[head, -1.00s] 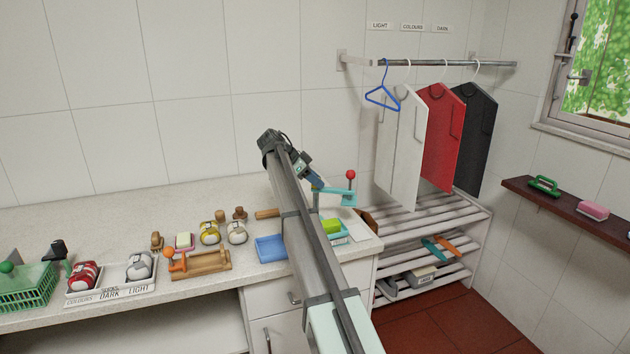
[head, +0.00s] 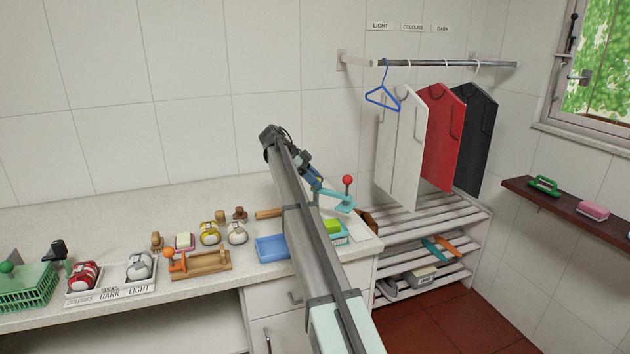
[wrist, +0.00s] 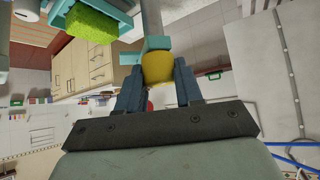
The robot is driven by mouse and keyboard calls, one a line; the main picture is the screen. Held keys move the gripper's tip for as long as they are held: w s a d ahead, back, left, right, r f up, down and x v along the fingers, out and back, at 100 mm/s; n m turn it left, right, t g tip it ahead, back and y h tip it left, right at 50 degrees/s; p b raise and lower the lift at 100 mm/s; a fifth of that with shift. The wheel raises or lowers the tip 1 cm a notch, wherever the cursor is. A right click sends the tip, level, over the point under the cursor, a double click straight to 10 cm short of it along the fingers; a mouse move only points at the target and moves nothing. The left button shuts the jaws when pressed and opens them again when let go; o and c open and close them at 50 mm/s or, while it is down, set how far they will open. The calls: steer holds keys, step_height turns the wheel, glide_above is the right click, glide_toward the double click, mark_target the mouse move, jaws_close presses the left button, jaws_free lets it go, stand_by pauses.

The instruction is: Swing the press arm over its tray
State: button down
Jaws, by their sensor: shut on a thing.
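The teal press arm (head: 338,203) shows beside my gripper (head: 314,184) at the counter's right end in the head view, with a red ball (head: 348,180) standing up from it. In the wrist view its teal block (wrist: 154,43) sits just above a yellow piece (wrist: 158,68) between the dark blue fingers of my gripper (wrist: 158,82), which are shut on it. The teal tray (head: 341,238) with a green block (head: 332,226) in it is lower, partly hidden by my arm. The green block (wrist: 92,24) also shows at the upper left of the wrist view.
A blue tray (head: 271,247) lies left of my arm. Brushes, bundles and a wooden stand (head: 200,265) fill the counter further left. Garments (head: 400,140) hang from the rail at the right, close behind the press arm. The slatted rack (head: 440,215) stands below them.

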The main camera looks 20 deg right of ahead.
steer(key=shift+d, duration=0.1)
steer(key=c, duration=0.7)
jaws_free()
steer(key=shift+c, duration=0.2)
